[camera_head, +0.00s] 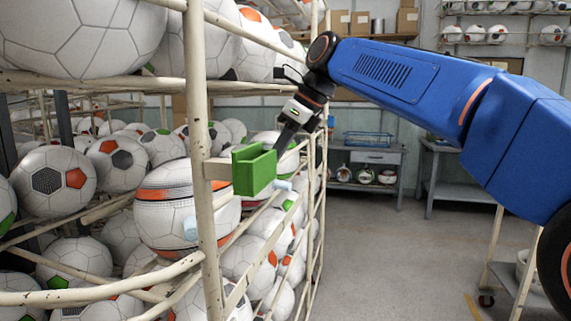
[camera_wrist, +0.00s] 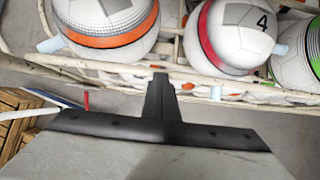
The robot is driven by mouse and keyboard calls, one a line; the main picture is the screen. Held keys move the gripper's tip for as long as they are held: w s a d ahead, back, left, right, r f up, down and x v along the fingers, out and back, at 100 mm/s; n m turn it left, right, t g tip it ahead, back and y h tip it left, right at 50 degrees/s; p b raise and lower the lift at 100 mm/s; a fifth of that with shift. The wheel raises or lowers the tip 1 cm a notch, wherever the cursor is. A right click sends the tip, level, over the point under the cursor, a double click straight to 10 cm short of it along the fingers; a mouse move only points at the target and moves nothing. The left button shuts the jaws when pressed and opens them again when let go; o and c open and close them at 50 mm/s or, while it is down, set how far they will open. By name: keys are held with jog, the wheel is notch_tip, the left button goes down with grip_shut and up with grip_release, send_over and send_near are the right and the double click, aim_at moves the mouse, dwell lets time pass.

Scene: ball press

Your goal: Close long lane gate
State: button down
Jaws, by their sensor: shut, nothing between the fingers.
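A cream wire rack (camera_head: 203,160) full of soccer balls fills the left of the head view. A green block-like piece (camera_head: 254,170) is fixed by its front post. I cannot tell for sure which part is the long lane gate. Pale blue pegs (camera_head: 191,228) sit at the front of the lanes; another peg (camera_wrist: 50,45) shows in the wrist view. My gripper (camera_head: 279,148) is shut and empty, pointing down just behind the green piece; contact cannot be told. In the wrist view its dark fingers (camera_wrist: 160,82) lie close to the rack's front rail (camera_wrist: 125,66).
A ball with an orange band (camera_head: 180,195) rests in the lane near the post, and a ball marked 4 (camera_wrist: 235,30) shows in the wrist view. Grey worktables (camera_head: 368,158) stand at the back. The floor (camera_head: 385,245) right of the rack is clear.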

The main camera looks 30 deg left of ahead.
jog(key=shift+a, duration=0.35)
jog(key=shift+s+a, duration=0.1)
dwell(0.3)
jog(key=a+v, duration=0.1)
jog(key=v, duration=1)
jog(key=shift+r, duration=0.75)
jog(key=shift+d, duration=0.1)
